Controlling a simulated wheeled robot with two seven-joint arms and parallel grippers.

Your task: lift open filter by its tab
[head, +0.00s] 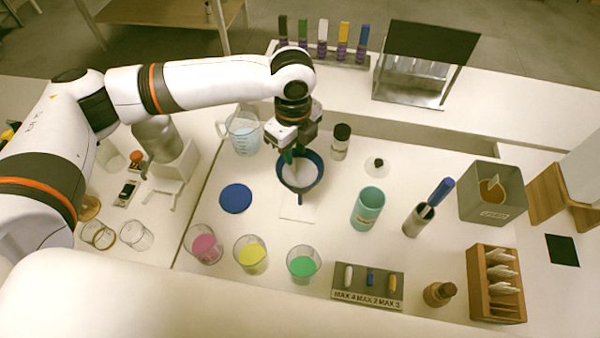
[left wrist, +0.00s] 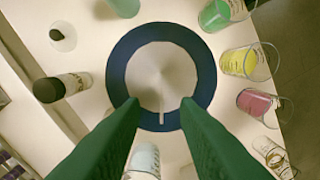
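A round white filter (head: 298,178) sits inside a dark blue funnel ring (head: 318,180) near the middle of the table. In the left wrist view the filter (left wrist: 160,70) fills the blue ring (left wrist: 118,62), and a narrow pale tab (left wrist: 162,106) lies at its lower edge. My left gripper (head: 296,154) points down over the back edge of the ring. In the left wrist view its green fingers (left wrist: 160,102) are apart, one on each side of the tab, with nothing between them. I cannot tell the exact height of the fingertips above the tab. My right gripper is not in view.
A clear pitcher (head: 243,134) stands left of the funnel and a black-capped bottle (head: 340,141) close to its right. A blue disc (head: 235,198) lies to the left. A teal cup (head: 368,208) stands to the right. Beakers of pink (head: 206,246), yellow (head: 251,255) and green (head: 302,265) stand in front.

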